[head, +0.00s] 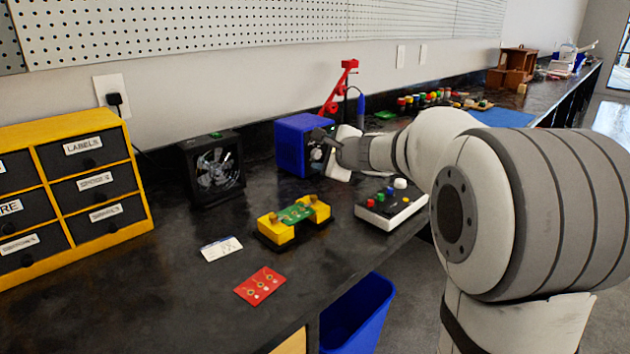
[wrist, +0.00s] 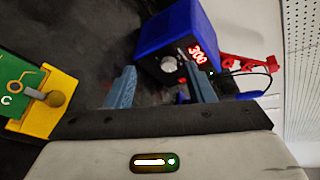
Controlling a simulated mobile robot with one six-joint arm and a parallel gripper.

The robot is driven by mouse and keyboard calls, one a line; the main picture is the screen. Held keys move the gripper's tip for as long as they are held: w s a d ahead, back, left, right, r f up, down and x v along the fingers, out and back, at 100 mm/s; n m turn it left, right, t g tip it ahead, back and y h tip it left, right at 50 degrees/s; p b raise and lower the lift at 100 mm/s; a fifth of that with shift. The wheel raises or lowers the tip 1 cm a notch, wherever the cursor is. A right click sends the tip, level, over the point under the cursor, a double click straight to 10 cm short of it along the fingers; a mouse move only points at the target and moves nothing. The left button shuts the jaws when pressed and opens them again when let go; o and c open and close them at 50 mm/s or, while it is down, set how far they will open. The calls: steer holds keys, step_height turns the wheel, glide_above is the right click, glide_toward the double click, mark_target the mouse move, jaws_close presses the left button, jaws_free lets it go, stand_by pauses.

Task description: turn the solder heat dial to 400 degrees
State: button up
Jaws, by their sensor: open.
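The blue solder station (head: 297,146) stands on the dark bench, and my gripper (head: 325,148) is close to its front face. In the wrist view the station (wrist: 165,30) shows a red lit display (wrist: 196,53) that reads 300. Its pale round heat dial (wrist: 169,64) sits beside the display. My gripper (wrist: 158,70) is open, with one blue-grey finger on each side of the dial in the picture. I cannot tell whether either finger touches it. In the head view the arm and gripper hide part of the station's front.
A red stand (head: 338,90) with a blue iron rises behind the station. A black fan (head: 213,168) is to its left. A yellow board holder (head: 277,229) and a button box (head: 391,209) stand in front. Bare bench lies between fan and holder.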

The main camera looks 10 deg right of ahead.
mark_target(318, 156)
steer(key=w+f+m, duration=0.1)
steer(key=w+f, duration=0.1)
steer(key=w, duration=0.2)
steer(key=w+d+f+m+t+b, duration=0.1)
steer(key=w, duration=0.3)
steer(key=w+f+m+h+b, duration=0.1)
steer(key=w+f+m, duration=0.1)
steer(key=w, duration=0.1)
steer(key=shift+w+d+f, duration=0.2)
steer(key=shift+w+f, duration=0.15)
steer(key=shift+w, duration=0.05)
steer(key=c, duration=1)
steer(key=shift+o, duration=0.2)
steer(key=shift+b, duration=0.35)
steer(key=shift+f+b, duration=0.15)
steer(key=shift+b, duration=0.2)
